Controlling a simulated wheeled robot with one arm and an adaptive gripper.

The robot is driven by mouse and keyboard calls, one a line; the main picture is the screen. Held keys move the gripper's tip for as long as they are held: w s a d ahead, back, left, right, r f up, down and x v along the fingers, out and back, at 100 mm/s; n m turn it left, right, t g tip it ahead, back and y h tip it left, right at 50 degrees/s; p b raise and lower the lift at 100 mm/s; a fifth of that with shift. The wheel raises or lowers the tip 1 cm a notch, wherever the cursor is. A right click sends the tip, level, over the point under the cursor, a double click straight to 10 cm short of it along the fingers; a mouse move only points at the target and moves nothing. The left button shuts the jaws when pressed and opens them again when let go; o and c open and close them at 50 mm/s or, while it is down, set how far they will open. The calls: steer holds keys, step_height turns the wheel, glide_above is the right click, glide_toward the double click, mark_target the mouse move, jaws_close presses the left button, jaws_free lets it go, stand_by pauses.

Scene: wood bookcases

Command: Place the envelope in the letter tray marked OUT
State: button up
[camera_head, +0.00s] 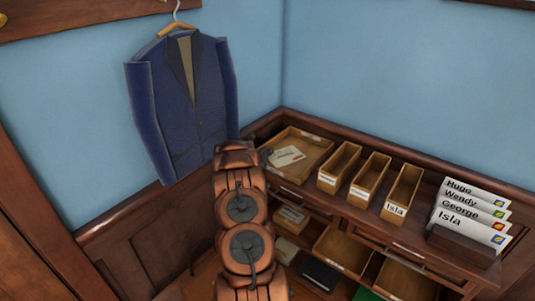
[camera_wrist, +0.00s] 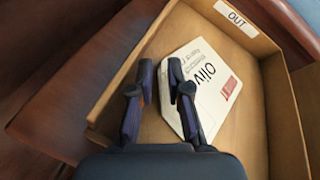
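The white envelope (camera_wrist: 205,92) has a red stamp and a name starting "Oliv", the rest hidden by my finger. It lies in the wooden letter tray marked OUT (camera_wrist: 285,100). The envelope (camera_head: 286,156) and the tray (camera_head: 317,146) also show in the head view, at the back corner of the shelf top. My gripper (camera_wrist: 161,76) is over the tray with its two fingers apart. The right finger overlaps the envelope's left edge in the wrist view; I cannot tell whether it touches. Nothing shows clamped between the fingers. My arm hides the gripper's tips in the head view.
Several narrow wooden boxes with name labels, one reading Isla (camera_head: 397,209), stand right of the tray. A rack (camera_head: 462,246) holds envelopes marked Hugo, Wendy, George and Isla. A blue jacket (camera_head: 190,105) hangs on the wall at left. Lower shelves hold more trays (camera_head: 343,250).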

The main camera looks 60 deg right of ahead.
steer(key=shift+r+p, duration=0.2)
steer(key=shift+p, duration=0.1)
steer(key=shift+b+v, duration=0.45)
steer(key=shift+v, duration=0.4)
steer(key=b+v, duration=0.3)
steer(key=v, duration=0.7)
steer(key=shift+a+b, duration=0.2)
steer(key=shift+b, duration=0.2)
